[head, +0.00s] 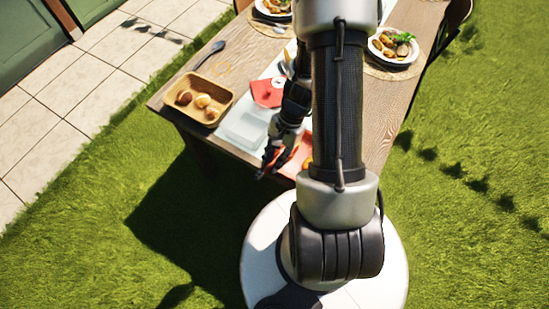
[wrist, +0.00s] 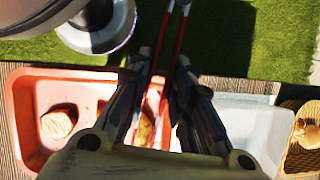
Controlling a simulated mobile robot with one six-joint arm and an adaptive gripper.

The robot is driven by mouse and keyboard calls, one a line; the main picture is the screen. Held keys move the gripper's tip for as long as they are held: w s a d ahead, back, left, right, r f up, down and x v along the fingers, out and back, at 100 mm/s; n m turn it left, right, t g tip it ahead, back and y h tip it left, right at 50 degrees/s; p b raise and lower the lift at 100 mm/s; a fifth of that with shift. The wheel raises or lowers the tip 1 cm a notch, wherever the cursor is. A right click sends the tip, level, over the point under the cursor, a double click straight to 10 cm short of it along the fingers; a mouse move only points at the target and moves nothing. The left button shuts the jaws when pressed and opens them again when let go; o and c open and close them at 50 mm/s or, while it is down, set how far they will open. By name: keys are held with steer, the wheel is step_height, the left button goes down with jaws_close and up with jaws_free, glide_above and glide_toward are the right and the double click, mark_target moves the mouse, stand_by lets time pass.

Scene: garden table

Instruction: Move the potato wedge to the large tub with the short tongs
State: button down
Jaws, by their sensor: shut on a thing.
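My gripper (wrist: 163,64) is shut on the short red tongs (wrist: 178,38), whose two arms run between its fingers. In the head view my gripper (head: 277,148) is over the table's near edge. The yellowish potato wedge (wrist: 146,127) shows between the tongs' arms, over the red tray (wrist: 88,92). I cannot tell whether the tongs pinch it or it lies in the tray. The large tub, pale and translucent (wrist: 252,122), is right of the red tray in the wrist view; in the head view the tub (head: 243,130) is left of my gripper.
A round tan piece (wrist: 58,123) lies in the red tray. A brown basket (head: 226,93) with bread rolls stands beyond the tub. A red item (head: 267,92), a dark spoon (head: 209,54) and plates of food (head: 393,47) are on the wooden table (head: 236,62). Grass surrounds it.

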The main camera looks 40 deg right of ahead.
step_height(320, 180, up, 11)
steer(key=p, duration=0.8)
steer(key=shift+f, duration=0.15)
